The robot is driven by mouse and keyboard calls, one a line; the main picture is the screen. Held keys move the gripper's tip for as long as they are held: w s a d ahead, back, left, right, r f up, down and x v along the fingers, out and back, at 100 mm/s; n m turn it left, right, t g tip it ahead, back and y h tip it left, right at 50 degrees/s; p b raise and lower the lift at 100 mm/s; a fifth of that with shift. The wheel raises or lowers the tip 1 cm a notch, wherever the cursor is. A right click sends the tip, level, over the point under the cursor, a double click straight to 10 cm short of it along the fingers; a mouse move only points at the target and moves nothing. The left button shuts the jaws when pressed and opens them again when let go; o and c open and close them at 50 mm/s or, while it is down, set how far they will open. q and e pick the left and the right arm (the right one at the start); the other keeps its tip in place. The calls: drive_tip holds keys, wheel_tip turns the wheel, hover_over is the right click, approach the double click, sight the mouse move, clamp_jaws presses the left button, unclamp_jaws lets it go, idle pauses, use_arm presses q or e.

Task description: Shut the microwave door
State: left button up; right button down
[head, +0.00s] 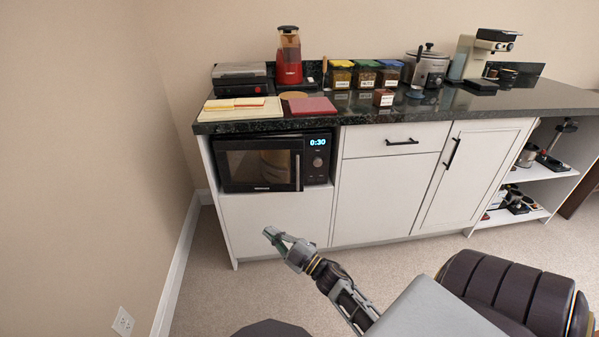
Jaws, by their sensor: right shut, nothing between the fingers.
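The black microwave (318,172) sits in an open bay of the white cabinet, under the dark countertop, and its display reads 0:30. Its door (240,171) has a dark window and a vertical handle (297,172) on its right side. The door looks flush or nearly flush with the front; I cannot tell whether it is fully shut. My right gripper (270,234) is shut and empty, in front of and below the microwave, apart from it. My left gripper is not in view.
The white cabinet (390,180) has a drawer and a door to the right of the microwave. The countertop (350,114) holds a cutting board (225,115), red blender (289,58), jars and a coffee machine. Open shelves (540,173) stand at right. Carpet (210,290) in front is clear.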

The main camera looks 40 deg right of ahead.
drive_tip(key=w+d+r+m+h, duration=0.1)
drive_tip(key=d+r+m+h, duration=0.9)
drive_tip(key=r+m+h, duration=0.1)
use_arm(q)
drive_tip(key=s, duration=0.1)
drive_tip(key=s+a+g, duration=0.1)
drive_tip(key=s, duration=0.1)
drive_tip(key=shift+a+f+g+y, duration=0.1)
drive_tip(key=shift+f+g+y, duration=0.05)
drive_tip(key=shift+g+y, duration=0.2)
use_arm(e)
drive_tip(key=d+f+m+g+h, duration=0.1)
drive_tip(key=m, duration=0.1)
drive_tip(key=d+f+m+g+h, duration=0.1)
drive_tip(key=d+m, duration=0.1)
drive_tip(key=s+d+f+m+g+h, duration=0.1)
drive_tip(key=m, duration=0.2)
drive_tip(key=shift+d+g, duration=0.2)
drive_tip(key=shift+g, duration=0.2)
drive_tip(key=shift+w, duration=0.1)
